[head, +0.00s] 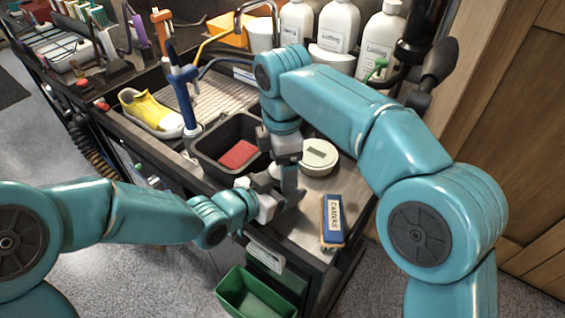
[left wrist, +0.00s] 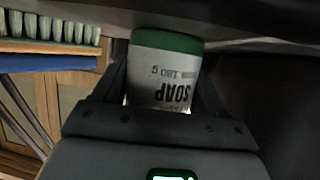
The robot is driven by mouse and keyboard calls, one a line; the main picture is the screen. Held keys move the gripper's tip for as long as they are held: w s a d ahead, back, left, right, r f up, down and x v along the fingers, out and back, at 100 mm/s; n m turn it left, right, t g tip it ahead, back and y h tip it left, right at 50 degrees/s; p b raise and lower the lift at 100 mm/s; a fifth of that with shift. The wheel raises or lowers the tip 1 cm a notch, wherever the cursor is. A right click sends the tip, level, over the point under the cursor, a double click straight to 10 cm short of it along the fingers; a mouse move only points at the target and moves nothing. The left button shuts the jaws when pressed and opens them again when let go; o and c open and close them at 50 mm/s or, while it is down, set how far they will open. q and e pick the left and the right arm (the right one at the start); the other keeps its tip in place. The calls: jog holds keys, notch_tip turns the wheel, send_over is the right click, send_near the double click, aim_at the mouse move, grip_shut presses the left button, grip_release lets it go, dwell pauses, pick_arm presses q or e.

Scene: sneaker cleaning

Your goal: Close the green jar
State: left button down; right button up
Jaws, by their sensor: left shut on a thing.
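The green jar (left wrist: 160,78) fills the middle of the left wrist view. It has a pale body marked SOAP, upside down in this picture, and a green band (left wrist: 166,41) at the picture's upper end. My left gripper (head: 284,199) is shut on the jar, one finger on each side. In the head view the grippers and arms mostly hide the jar. My right gripper (head: 289,182) points down from above, close beside the left one. Its fingertips are too small and overlapped to tell their opening. I cannot tell whether a separate lid is there.
A brush marked CANVAS (head: 332,221) lies right of the grippers. A round pale device (head: 318,157) is behind them. A dark basin with a red sponge (head: 238,154) is at left. A yellow shoe (head: 150,112) and white bottles (head: 337,27) stand farther back. A green bin (head: 256,296) is below the front edge.

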jog(key=shift+r, duration=0.1)
jog(key=shift+r, duration=2.15)
jog(key=shift+c, duration=0.3)
notch_tip(320, 180, up, 2)
jog(key=shift+w+r+n, duration=0.1)
jog(key=shift+r+n, duration=0.1)
jog(key=shift+n, duration=0.9)
jog(key=shift+r+n, duration=0.55)
jog(key=shift+n, duration=0.05)
jog(key=shift+f, duration=4.05)
